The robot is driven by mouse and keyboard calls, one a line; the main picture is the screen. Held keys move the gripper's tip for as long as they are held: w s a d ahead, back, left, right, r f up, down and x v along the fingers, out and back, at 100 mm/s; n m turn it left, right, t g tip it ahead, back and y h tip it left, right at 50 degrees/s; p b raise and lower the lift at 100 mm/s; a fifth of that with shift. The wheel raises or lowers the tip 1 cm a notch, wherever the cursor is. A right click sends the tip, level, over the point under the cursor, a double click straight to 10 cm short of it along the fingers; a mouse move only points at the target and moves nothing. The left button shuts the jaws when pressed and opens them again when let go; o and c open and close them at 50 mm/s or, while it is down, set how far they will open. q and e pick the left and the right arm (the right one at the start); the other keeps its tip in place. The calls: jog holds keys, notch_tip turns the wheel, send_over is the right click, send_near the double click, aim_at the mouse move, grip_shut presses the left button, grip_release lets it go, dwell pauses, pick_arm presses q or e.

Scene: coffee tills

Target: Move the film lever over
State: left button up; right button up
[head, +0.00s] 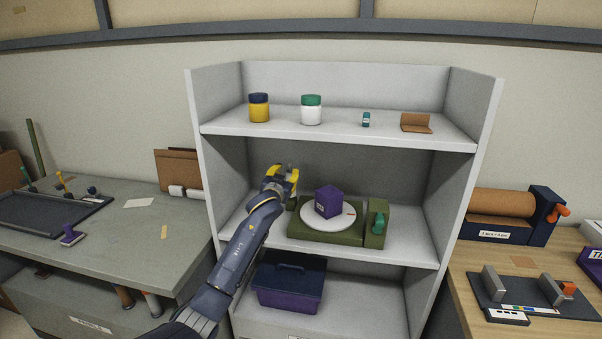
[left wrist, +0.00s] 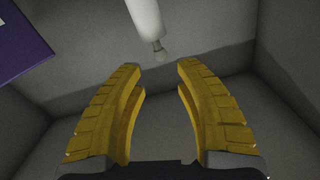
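A green turntable unit (head: 325,236) stands on the middle shelf. Its round white plate (head: 312,222) carries a purple box (head: 328,201), and a teal part (head: 378,224) stands on its right side. My left gripper (head: 285,172) is at the unit's back left, above the shelf. In the left wrist view the yellow fingers (left wrist: 160,75) are apart with nothing between them. A white cylinder (left wrist: 145,18) with a small knob at its end lies just beyond the fingertips; it may be the film lever, but I cannot tell. The purple box (left wrist: 18,42) shows at upper left.
The upper shelf (head: 345,131) is close above the gripper and bears jars and small items. A purple toolbox (head: 290,281) sits on the lower shelf. A grey table (head: 120,235) stands left. A roll holder with an orange knob (head: 518,210) stands on the right bench.

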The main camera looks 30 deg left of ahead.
aim_at(290, 166)
pick_arm(q)
jog(key=x, duration=0.7)
jog(key=shift+a, duration=0.1)
jog(key=shift+w+f, duration=0.1)
jog(key=shift+w, duration=0.05)
jog(key=shift+c, duration=0.2)
grip_shut()
